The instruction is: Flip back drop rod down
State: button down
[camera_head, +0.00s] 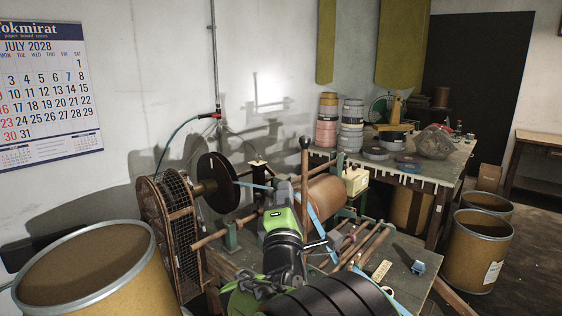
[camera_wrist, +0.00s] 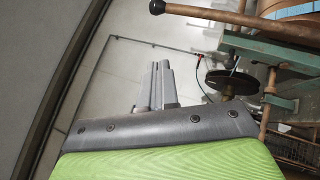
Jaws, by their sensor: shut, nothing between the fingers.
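A brown rod with a round knob at its end (camera_head: 304,165) stands upright at the winding machine, just right of my gripper in the head view. I take it to be the back drop rod. In the wrist view the rod (camera_wrist: 205,12) runs across the top right, with its knob towards the middle. My gripper (camera_head: 283,186) is raised over the machine, its grey fingers together. In the wrist view the fingers (camera_wrist: 161,66) are shut and empty, apart from the rod. The rod's lower end is partly hidden in the head view.
The machine has a dark disc (camera_head: 218,183), a caged wheel (camera_head: 172,225), a brown roller (camera_head: 326,194) and several lower rods (camera_head: 368,246). Blue tape (camera_head: 316,222) runs past my gripper. Drums stand at left (camera_head: 95,265) and right (camera_head: 476,250). A cluttered table (camera_head: 440,177) is behind.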

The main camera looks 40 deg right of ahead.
jog(key=shift+d+r, duration=0.1)
jog(key=s+d+p+x, duration=0.1)
jog(key=s+p+x, duration=0.1)
jog(key=p+x, duration=0.8)
jog(key=x, duration=0.3)
jog(key=shift+d+r, duration=0.25)
jog(key=shift+r, duration=0.1)
jog(key=shift+s, duration=0.15)
